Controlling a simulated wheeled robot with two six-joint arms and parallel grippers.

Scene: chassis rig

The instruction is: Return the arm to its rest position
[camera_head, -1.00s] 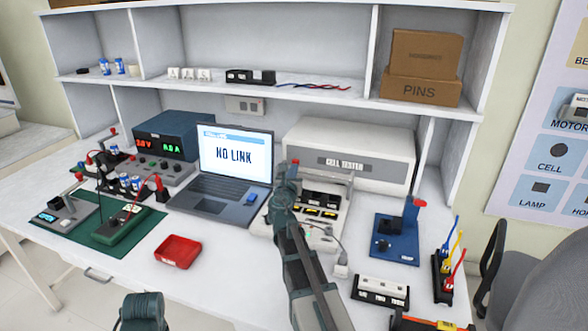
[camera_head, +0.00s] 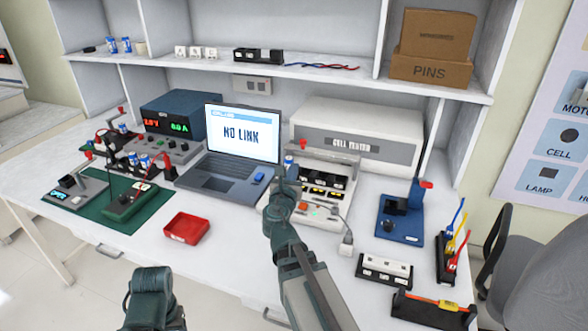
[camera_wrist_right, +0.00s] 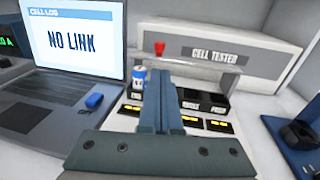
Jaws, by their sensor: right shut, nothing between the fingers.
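My right gripper (camera_head: 286,180) is dark green and shut, with nothing in it. It is in front of the white cell tester (camera_head: 350,146), at the left part of its slot row. In the right wrist view the shut fingers (camera_wrist_right: 168,75) point toward the tester and hide part of it. A blue and white cell (camera_wrist_right: 138,82) stands upright at the tester's left slot, just left of the fingers. The other slots (camera_wrist_right: 203,104) look black and empty. A dark green part of my other arm shows at the bottom of the head view; its gripper is not in view.
The open laptop (camera_head: 239,135) stands left of the gripper, with a blue object (camera_head: 259,178) on it. A red tray (camera_head: 187,228) lies nearer. A blue fixture (camera_head: 400,220) and a black-and-white block (camera_head: 384,270) are to the right.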

